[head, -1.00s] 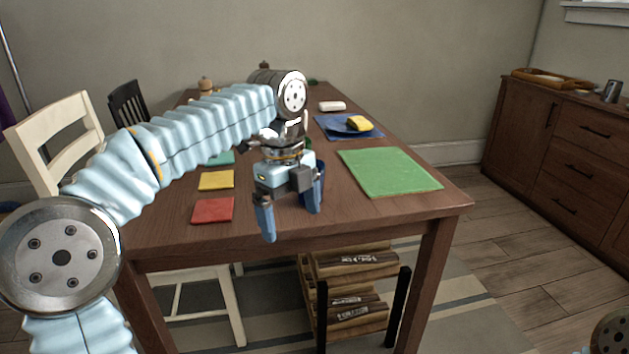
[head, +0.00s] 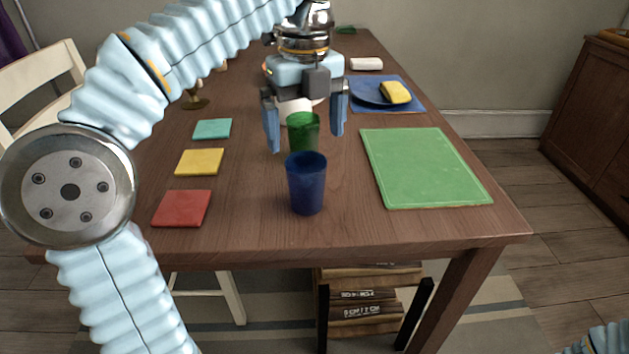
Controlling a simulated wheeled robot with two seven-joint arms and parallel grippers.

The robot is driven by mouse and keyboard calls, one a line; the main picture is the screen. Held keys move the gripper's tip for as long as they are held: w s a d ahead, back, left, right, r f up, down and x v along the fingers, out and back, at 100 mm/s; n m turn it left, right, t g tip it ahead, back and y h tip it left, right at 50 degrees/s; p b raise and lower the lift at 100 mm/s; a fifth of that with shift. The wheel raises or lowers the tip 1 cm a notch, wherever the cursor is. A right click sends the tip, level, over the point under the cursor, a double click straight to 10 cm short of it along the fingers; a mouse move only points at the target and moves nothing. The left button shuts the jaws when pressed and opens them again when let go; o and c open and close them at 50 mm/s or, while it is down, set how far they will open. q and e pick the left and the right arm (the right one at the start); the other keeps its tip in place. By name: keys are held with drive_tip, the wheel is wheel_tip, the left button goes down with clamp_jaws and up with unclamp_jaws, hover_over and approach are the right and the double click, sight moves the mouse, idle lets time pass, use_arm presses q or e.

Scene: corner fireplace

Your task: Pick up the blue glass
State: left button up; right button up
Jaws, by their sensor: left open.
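The blue glass (head: 306,186) stands upright on the wooden table near its front edge, in full view. My left gripper (head: 305,143) is open and empty. Its fingers point down, and in the picture their tips lie above the blue glass, one to each side of it. A green glass (head: 303,131) shows behind the blue glass, between the fingers. The height of the fingers over the table is hard to tell. My right gripper is not in view.
A green mat (head: 424,168) lies right of the glass. Red (head: 182,208), yellow (head: 200,162) and teal (head: 212,129) squares lie left. Behind are a blue plate (head: 371,94) with a yellow sponge (head: 396,92) and a white block (head: 366,64). Bare tabletop surrounds the blue glass.

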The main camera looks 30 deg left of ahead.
sight(307, 182)
use_arm(q)
wheel_tip(307, 182, down, 6)
drive_tip(key=shift+f+b, duration=0.1)
drive_tip(key=shift+b, duration=0.55)
drive_tip(key=f, duration=0.3)
drive_tip(key=f+b, duration=0.1)
drive_tip(key=f, duration=0.1)
drive_tip(key=shift+w+a+f, duration=0.2)
drive_tip(key=shift+w+a, duration=0.05)
drive_tip(key=shift+w, duration=0.15)
drive_tip(key=c, duration=1.2)
drive_tip(key=shift+o, duration=0.2)
